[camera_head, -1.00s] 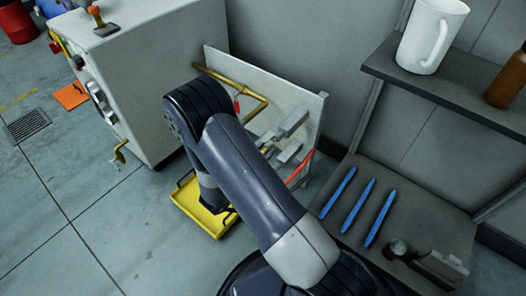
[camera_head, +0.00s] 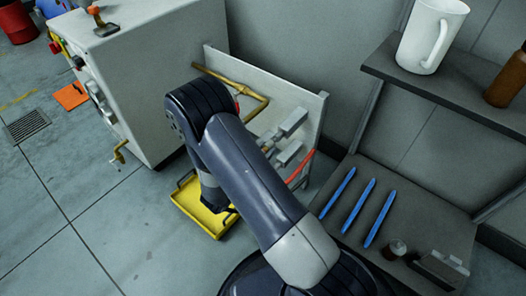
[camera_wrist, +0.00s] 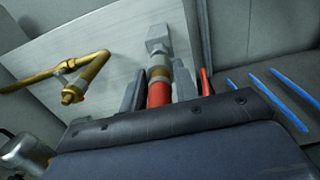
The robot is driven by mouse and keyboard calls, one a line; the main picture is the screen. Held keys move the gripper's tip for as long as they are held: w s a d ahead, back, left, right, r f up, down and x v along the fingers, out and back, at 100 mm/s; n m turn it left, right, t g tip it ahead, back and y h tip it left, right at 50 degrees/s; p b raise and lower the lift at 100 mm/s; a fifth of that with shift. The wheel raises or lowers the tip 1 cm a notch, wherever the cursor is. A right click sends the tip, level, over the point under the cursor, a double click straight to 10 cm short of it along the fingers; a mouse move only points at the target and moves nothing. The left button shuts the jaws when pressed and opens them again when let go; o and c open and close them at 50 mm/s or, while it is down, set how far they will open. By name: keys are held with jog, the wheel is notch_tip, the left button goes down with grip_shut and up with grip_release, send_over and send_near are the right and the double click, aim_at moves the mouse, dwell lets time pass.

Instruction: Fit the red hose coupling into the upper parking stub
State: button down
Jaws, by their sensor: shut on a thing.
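In the wrist view my gripper (camera_wrist: 160,78) has its two grey fingers on either side of the red hose coupling (camera_wrist: 159,95) and is shut on it. The coupling's red body points away from me, with a brass-coloured ring at its front. A grey stub with a square block (camera_wrist: 158,47) stands in line just beyond it, on the pale panel (camera_wrist: 115,60). The ring and stub appear to meet; I cannot tell how deep the fit is or which stub this is. In the head view my arm hides the coupling; grey fittings (camera_head: 293,122) show past it.
A brass pipe (camera_wrist: 85,78) runs along the panel at left. A red bar (camera_head: 300,167) is close right of the grey fittings. A yellow tray (camera_head: 190,208) lies below on the floor. Blue rods (camera_head: 355,205) lie on the lower shelf at right.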

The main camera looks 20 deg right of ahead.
jog(key=shift+x, duration=1.05)
jog(key=c, duration=1)
grip_release()
jog(key=p+v, duration=0.2)
jog(key=v, duration=0.8)
jog(key=shift+s+a+p, duration=0.25)
jog(key=shift+a+p, duration=0.05)
jog(key=shift+d, duration=0.1)
jog(key=b+x, duration=0.2)
jog(key=x, duration=0.8)
jog(key=shift+w+d+b, duration=0.2)
jog(key=shift+w+b, duration=0.05)
jog(key=shift+b, duration=0.15)
jog(key=shift+s+a, duration=0.15)
jog(key=shift+a, duration=0.1)
